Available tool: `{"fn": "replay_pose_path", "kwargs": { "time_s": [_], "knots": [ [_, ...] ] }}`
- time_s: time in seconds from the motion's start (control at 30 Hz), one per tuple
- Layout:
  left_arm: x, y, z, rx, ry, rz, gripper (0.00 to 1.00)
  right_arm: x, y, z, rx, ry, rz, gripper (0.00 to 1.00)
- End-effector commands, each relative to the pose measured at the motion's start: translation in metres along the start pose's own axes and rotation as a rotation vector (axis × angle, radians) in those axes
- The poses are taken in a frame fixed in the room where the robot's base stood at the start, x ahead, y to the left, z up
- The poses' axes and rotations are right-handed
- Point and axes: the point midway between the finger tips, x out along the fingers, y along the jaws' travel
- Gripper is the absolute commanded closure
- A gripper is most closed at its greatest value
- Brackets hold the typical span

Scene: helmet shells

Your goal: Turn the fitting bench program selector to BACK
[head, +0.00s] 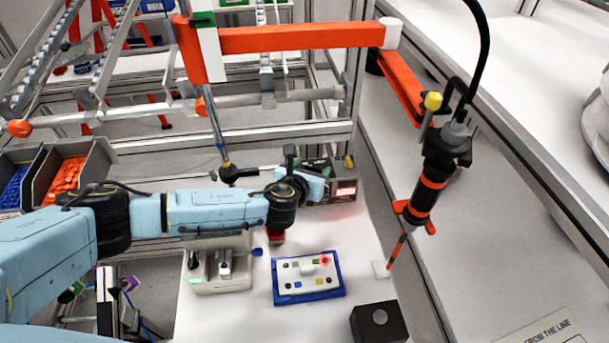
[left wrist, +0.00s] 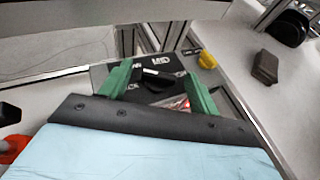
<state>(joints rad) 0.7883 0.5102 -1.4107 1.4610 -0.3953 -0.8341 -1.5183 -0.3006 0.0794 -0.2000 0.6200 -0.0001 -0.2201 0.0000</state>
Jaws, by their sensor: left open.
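The program selector is a black knob (left wrist: 156,79) on a dark panel (left wrist: 148,62) with white lettering, in the left wrist view. "MID" reads at the panel's far side, and partly hidden letters show at the left. I cannot tell for sure which label the knob points at. My left gripper's green fingers (left wrist: 160,87) are open, one on each side of the knob; I cannot tell whether they touch it. In the head view, my left gripper (head: 316,184) is over the dark box with a red display (head: 343,190), and its fingers are mostly hidden. My right gripper is not in view.
A blue tray (head: 310,297) with a white panel lies in front on the white bench. A grey fixture (head: 218,270) stands left of it, and a dark box (head: 378,323) at the front right. An orange-banded tool (head: 432,185) hangs at the right.

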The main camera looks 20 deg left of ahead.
Motion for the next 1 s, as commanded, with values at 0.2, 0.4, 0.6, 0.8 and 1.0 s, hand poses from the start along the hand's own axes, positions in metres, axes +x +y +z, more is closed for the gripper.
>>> {"fn": "replay_pose_path", "kwargs": {
  "time_s": [0.2,0.4,0.6,0.8,1.0],
  "knots": [
    [-0.022,0.0,-0.002,-0.001,0.001,-0.002,0.38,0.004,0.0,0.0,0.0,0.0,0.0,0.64],
    [-0.058,0.0,-0.001,-0.001,0.002,-0.002,0.38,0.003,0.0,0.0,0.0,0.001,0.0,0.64],
    [-0.094,0.0,-0.001,-0.001,0.001,-0.002,0.38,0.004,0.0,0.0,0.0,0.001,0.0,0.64],
    [-0.121,0.0,-0.001,-0.001,0.001,0.0,0.38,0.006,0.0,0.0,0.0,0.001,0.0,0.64],
    [-0.131,0.0,0.0,0.0,0.001,0.0,0.38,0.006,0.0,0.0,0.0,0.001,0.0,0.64]
  ]
}}
